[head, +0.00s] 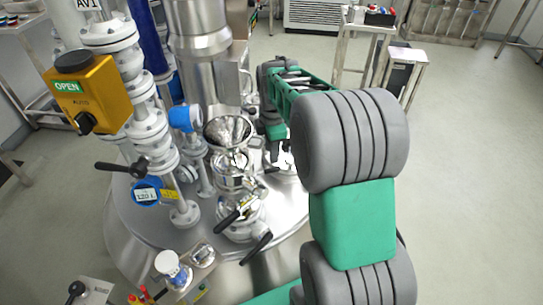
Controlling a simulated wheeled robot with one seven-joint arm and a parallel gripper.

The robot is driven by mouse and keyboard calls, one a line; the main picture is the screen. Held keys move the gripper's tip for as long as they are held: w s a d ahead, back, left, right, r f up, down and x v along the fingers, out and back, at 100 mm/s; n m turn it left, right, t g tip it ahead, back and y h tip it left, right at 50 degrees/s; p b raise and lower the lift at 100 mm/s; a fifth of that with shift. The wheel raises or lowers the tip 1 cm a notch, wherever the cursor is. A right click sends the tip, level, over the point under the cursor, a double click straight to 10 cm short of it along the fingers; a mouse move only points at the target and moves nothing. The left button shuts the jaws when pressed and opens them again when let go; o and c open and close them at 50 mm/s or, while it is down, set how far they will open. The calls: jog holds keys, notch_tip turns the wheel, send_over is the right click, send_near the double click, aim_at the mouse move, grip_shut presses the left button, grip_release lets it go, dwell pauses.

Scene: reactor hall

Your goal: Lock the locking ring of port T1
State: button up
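My arm reaches in from the lower right over the steel vessel lid (135,220). My gripper (277,155) points down at the right side of the lid, just right of a steel funnel (228,131). It is small and partly hidden by my own arm, so I cannot tell whether its fingers are open or shut, or whether they touch anything. A pale fitting shows below it, mostly covered. The funnel stands upright on a stack of steel fittings with black-handled levers (229,219). I can read no T1 label, and I cannot make out which part is its locking ring.
A yellow actuator box (92,92) marked OPEN sits on white flanged piping (150,125) at the left. A blue gauge (147,192) and a black lever (120,168) stick out below. A tall steel column (200,50) stands behind. Floor at the right is clear.

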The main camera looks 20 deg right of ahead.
aim_at(267, 171)
jog(key=shift+r, duration=0.1)
jog(key=shift+c, duration=0.6)
notch_tip(267, 171, up, 3)
jog(key=p, duration=0.3)
jog(key=shift+w, duration=0.1)
jog(key=shift+c, duration=1.4)
jog(key=w+m, duration=0.1)
jog(key=m, duration=0.1)
jog(key=w+m+g+p, duration=0.1)
jog(key=w+m, duration=0.1)
jog(key=w+d+m+p, duration=0.1)
jog(key=m, duration=0.1)
jog(key=shift+w+d+r+m, duration=0.1)
jog(key=shift+w+r+m, duration=0.1)
jog(key=shift+w+m, duration=0.15)
grip_shut()
jog(key=w+f+m+g+p, duration=0.25)
jog(key=w+m+p, duration=0.2)
jog(key=m, duration=0.65)
jog(key=s+f+p, duration=0.1)
jog(key=s+f, duration=0.5)
jog(key=f, duration=0.3)
jog(key=shift+a+y+p, duration=0.25)
jog(key=shift+y+p, duration=0.05)
jog(key=shift+p, duration=0.1)
